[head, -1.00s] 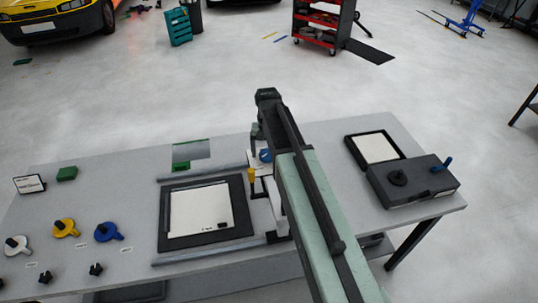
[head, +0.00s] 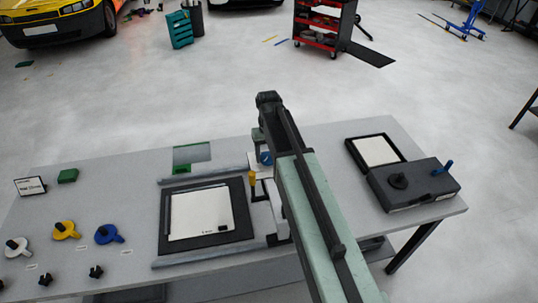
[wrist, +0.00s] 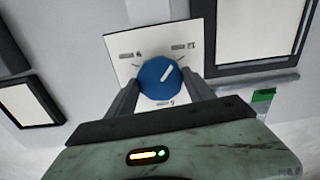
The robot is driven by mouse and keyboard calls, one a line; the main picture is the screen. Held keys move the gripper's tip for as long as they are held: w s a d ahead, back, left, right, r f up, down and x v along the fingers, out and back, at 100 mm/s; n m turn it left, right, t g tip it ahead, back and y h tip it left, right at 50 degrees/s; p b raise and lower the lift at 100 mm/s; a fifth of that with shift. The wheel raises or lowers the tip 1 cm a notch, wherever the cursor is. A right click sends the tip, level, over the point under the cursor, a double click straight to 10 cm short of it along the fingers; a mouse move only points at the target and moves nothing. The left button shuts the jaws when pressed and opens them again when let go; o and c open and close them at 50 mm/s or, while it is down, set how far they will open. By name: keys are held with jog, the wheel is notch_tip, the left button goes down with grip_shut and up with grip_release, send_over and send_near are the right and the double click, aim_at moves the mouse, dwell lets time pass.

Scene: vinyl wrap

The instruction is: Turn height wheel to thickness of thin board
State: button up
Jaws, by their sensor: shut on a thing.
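The height wheel is a blue knob with a white pointer line; in the wrist view the blue wheel (wrist: 158,78) sits on a white dial plate (wrist: 118,45). The pointer line slants to the upper right, toward the upper right mark. The marks are small and hard to read. My gripper (wrist: 162,88) is shut on the wheel, with one dark finger on each side. In the head view the wheel (head: 266,158) shows just left of my arm, which hides part of its surroundings. I cannot tell which board is the thin one.
A black-framed white panel (head: 200,216) lies left of my arm. A black tray with a white sheet (head: 377,150) and a dark grey box (head: 412,186) stand at right. White, yellow (head: 65,230) and blue handled discs lie at left. A yellow-topped post (head: 252,178) stands close to the wheel.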

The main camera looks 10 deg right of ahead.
jog(key=n, duration=0.4)
jog(key=shift+n, duration=0.3)
jog(key=n, duration=0.3)
jog(key=shift+n, duration=0.4)
jog(key=n, duration=1.2)
jog(key=shift+n, duration=0.3)
jog(key=n, duration=0.3)
jog(key=shift+n, duration=0.3)
jog(key=n, duration=0.4)
jog(key=shift+n, duration=2.5)
